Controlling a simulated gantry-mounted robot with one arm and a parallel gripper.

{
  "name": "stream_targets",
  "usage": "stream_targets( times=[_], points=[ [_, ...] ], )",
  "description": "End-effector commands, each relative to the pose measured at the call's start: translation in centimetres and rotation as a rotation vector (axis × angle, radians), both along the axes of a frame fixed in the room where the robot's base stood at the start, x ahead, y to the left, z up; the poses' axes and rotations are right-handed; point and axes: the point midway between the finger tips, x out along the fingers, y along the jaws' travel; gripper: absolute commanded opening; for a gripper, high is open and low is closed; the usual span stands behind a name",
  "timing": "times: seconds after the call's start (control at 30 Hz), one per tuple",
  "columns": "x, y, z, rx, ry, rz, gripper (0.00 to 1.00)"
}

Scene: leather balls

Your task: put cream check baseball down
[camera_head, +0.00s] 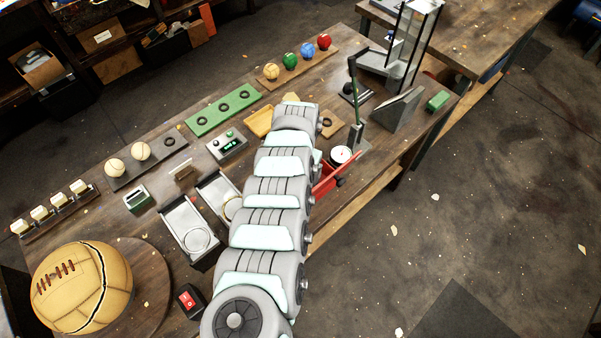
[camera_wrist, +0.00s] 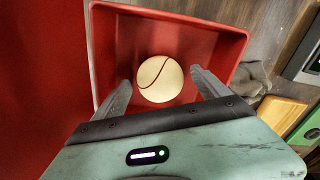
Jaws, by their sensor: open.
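A cream ball with one dark red seam line (camera_wrist: 160,79) is in a red tray (camera_wrist: 240,45) in the wrist view; no check pattern can be made out. My gripper (camera_wrist: 160,84) is open, with one finger on each side of the ball. I cannot tell whether the fingers touch it or whether it rests on the tray floor. In the head view my arm covers the gripper and this ball, and only part of the red tray (camera_head: 325,180) shows. Two similar cream balls, a left one (camera_head: 115,166) and a right one (camera_head: 141,150), sit on a dark rack (camera_head: 122,182).
A green rack (camera_head: 205,123) with dark rings and a wooden board with several coloured balls (camera_head: 290,60) stand farther back. A large laced ball (camera_head: 80,285) is front left.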

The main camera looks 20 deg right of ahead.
Motion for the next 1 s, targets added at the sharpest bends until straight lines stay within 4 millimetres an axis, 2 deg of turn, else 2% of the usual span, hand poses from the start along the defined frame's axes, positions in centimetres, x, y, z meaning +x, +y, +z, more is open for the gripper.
stream_targets(
  times=[0.17, 0.4, 0.6, 0.77, 1.0],
  points=[
    [0.2, 0.1, 2.1, -0.001, -0.003, 0.002, 0.85],
    [0.2, 0.1, 7.4, 0.000, -0.006, 0.001, 0.85],
    [0.1, 0.0, 10.7, 0.001, -0.002, 0.000, 0.85],
    [0.1, 0.0, 12.0, -0.001, -0.002, 0.000, 0.85],
    [0.0, 0.0, 12.2, 0.001, 0.001, 0.000, 0.85]
  ],
)
